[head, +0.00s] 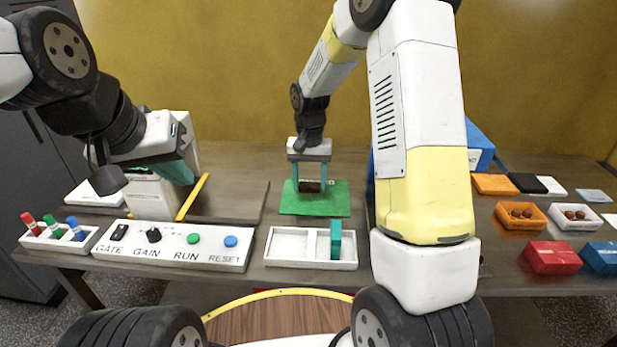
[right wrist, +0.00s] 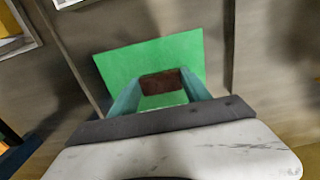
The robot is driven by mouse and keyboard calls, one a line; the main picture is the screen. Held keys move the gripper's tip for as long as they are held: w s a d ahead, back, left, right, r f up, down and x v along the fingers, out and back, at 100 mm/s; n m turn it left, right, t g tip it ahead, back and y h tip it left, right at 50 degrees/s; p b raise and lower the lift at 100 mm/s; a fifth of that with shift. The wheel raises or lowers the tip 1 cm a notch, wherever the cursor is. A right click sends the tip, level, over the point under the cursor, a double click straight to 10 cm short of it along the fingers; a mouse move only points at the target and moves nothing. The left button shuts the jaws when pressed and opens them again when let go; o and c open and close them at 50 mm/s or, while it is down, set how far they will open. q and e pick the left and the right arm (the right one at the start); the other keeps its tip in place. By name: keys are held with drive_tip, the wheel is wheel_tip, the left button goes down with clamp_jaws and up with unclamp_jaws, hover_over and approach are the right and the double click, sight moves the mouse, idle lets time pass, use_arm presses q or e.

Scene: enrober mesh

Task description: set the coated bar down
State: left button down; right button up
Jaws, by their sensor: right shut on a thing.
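The coated bar (head: 312,186) is dark brown and lies between the teal fingers of my right gripper (head: 310,185). The gripper is shut on it, pointing down over the green mat (head: 315,208). In the right wrist view the bar (right wrist: 162,84) spans the gap between the fingertips (right wrist: 160,90), with the green mat (right wrist: 125,66) behind it. I cannot tell whether the bar touches the mat. My left gripper (head: 172,170) is at the left by a white machine; its teal fingers are partly hidden, so its opening is unclear.
A two-part white tray (head: 285,246) with a teal block (head: 336,239) stands in front of the mat. A button panel (head: 175,243) and a rack of coloured vials (head: 60,236) are at the left. Sweet trays (head: 521,216) and red and blue boxes (head: 552,258) are at the right.

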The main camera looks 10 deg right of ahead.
sight(316, 183)
drive_tip(key=shift+w+d, duration=0.35)
drive_tip(key=shift+d, duration=0.15)
drive_tip(key=shift+w+d+f, duration=0.15)
drive_tip(key=shift+d+f, duration=0.1)
drive_tip(key=shift+f, duration=0.7)
drive_tip(key=shift+w+d+f, duration=0.15)
drive_tip(key=shift+d+f, duration=0.05)
drive_tip(key=shift+f, duration=0.7)
drive_tip(key=shift+f, duration=0.1)
drive_tip(key=o, duration=1)
